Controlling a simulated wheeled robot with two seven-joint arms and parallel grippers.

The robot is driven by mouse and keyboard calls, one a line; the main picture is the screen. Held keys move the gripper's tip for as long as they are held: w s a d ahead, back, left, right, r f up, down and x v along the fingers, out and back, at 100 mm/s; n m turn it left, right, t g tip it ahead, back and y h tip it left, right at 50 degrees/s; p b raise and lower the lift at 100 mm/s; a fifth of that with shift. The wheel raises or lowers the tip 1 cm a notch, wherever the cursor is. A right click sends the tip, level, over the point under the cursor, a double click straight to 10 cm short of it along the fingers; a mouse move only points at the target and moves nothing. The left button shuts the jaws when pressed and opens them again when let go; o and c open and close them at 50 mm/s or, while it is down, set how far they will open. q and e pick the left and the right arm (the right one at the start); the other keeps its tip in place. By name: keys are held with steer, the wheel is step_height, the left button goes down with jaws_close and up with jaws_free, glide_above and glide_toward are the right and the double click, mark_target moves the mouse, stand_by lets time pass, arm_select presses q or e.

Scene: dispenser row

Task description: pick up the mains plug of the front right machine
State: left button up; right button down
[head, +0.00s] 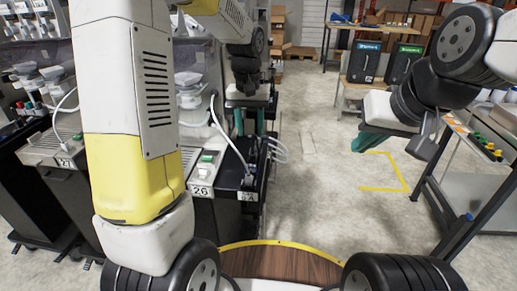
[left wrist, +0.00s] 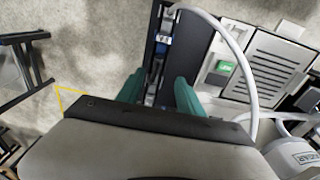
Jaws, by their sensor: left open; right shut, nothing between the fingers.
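The front right machine (head: 201,172) is a pale and black dispenser labelled 26, with a green switch (left wrist: 223,68) in the left wrist view. Its white cable (head: 228,138) arches down to a dark strip (head: 247,196) along its right side. The cable (left wrist: 243,40) also shows in the left wrist view. The plug itself is too small to make out clearly near the cable's lower end. My left gripper (head: 254,122) is open above and beyond that strip, its teal fingers (left wrist: 158,88) apart on either side of it. My right gripper (head: 369,143) is shut and empty, off to the right.
More dispensers (head: 45,145) stand at the left. A rack with coloured parts (head: 485,145) stands at the right. Two dark boxes (head: 364,62) sit on a bench behind. The floor (head: 320,190) between is clear.

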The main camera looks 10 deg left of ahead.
mark_target(253, 153)
arm_select(q)
steer(key=shift+w+d+f+g, duration=0.15)
steer(key=shift+w+f, duration=0.2)
steer(key=shift+f, duration=0.25)
steer(key=shift+w+d+f+g, duration=0.15)
steer(key=shift+w+f, duration=0.2)
steer(key=shift+f, duration=0.6)
steer(key=f, duration=0.7)
steer(key=shift+s+f, duration=0.1)
steer(key=shift+s, duration=0.3)
jaws_close()
